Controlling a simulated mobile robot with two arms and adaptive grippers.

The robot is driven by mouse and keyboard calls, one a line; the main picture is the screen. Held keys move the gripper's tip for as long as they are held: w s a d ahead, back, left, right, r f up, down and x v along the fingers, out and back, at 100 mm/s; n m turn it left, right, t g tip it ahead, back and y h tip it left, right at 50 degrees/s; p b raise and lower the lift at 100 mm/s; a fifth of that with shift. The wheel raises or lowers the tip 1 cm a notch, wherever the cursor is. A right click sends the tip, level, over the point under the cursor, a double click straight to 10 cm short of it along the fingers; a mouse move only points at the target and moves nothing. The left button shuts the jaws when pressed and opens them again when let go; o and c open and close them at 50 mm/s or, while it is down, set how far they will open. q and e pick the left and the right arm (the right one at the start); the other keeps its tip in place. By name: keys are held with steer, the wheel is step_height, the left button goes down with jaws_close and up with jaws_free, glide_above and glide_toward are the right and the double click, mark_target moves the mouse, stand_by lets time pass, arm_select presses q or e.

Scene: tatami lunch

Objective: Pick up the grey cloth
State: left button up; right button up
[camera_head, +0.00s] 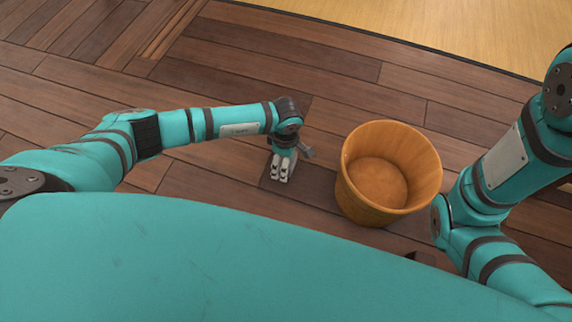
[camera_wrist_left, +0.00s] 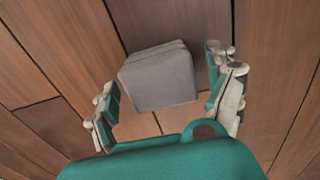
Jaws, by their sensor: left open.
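The grey cloth (camera_wrist_left: 158,78) shows in the left wrist view as a folded, block-like bundle on the wooden floor. My left gripper (camera_wrist_left: 165,98) is open, with one finger to the left of the cloth and one to the right. Floor shows between the cloth and each finger in that view, and the gripper holds nothing. In the head view my left gripper (camera_head: 283,168) points down over the floor, left of the wooden bucket. I cannot make out the cloth in the head view. My right gripper is not in view.
A round wooden bucket (camera_head: 432,172), open at the top and apparently empty, stands just right of my left gripper. My right arm is close to its right side. The dark plank floor (camera_head: 250,68) is clear beyond the gripper. A pale yellow surface (camera_head: 465,25) lies at the top right.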

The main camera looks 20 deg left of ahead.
arm_select(q)
steer(key=shift+r, duration=0.1)
steer(key=c, duration=1.2)
steer(key=shift+o, duration=0.2)
steer(key=shift+r, duration=0.2)
